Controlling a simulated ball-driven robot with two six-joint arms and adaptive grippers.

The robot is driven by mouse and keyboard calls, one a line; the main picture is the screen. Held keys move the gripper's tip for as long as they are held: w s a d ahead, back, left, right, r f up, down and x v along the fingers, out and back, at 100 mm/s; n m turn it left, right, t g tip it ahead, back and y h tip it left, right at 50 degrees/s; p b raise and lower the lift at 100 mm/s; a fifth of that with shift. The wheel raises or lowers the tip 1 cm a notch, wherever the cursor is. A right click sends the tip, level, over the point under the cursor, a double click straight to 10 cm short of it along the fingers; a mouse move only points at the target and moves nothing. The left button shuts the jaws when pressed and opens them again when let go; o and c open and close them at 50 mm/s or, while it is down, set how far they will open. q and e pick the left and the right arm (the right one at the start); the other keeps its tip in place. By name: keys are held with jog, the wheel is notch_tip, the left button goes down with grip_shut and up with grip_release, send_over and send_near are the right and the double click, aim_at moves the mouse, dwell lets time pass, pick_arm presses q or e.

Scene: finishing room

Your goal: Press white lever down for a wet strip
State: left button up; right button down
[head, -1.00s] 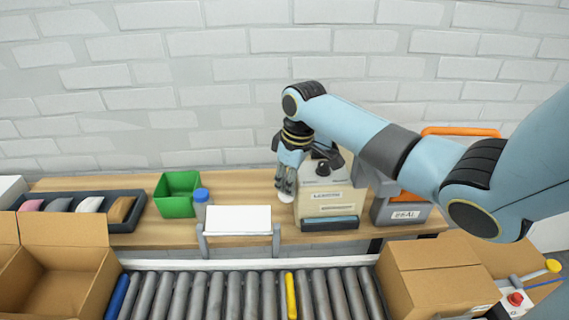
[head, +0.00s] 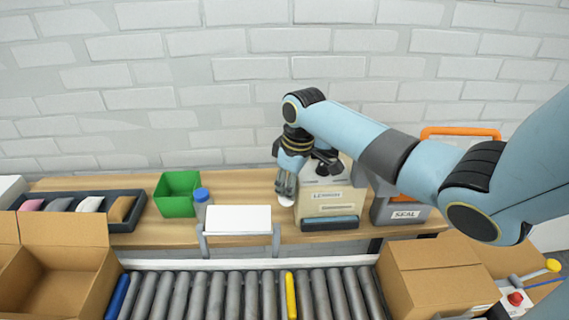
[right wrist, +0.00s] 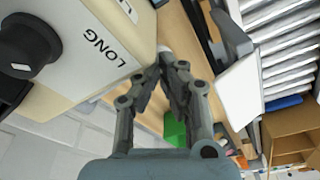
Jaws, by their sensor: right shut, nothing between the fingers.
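The beige tape dispenser (head: 327,206) stands on the wooden bench, with a dark knob and labels on it. The white lever (head: 286,201) shows at its left side, just under my right gripper's fingertips. My right gripper (head: 284,188) points down beside the dispenser, shut and empty. In the right wrist view the closed fingertips (right wrist: 170,58) are beside the dispenser's body (right wrist: 90,45), which reads LONG. The fingers hide much of the lever, and I cannot tell whether they touch it. My left gripper is not in view.
A white board (head: 238,219) on a stand and a blue-capped bottle (head: 201,200) are left of the dispenser. A green bin (head: 177,194) stands farther left. A grey SEAL machine (head: 399,211) is to the right. The roller conveyor (head: 250,296) runs in front.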

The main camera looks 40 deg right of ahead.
jog(key=shift+f, duration=0.55)
dwell(0.4)
jog(key=r+p, duration=0.2)
jog(key=r, duration=0.1)
jog(key=shift+w+d+p, duration=0.15)
jog(key=shift+w+p, duration=0.05)
jog(key=shift+p, duration=0.1)
jog(key=shift+w+d+r+p, duration=0.15)
jog(key=shift+r+p, duration=0.2)
jog(key=shift+r, duration=0.3)
jog(key=shift+w+d+r+p, duration=0.1)
jog(key=shift+r+p, duration=0.25)
jog(key=shift+r, duration=0.3)
jog(key=shift+w+r, duration=0.1)
jog(key=shift+r, duration=0.2)
jog(key=r, duration=0.4)
jog(key=shift+w+d+r, duration=0.1)
jog(key=shift+w+d, duration=0.2)
jog(key=shift+d, duration=0.05)
jog(key=shift+r, duration=0.1)
jog(key=shift+r, duration=2.4)
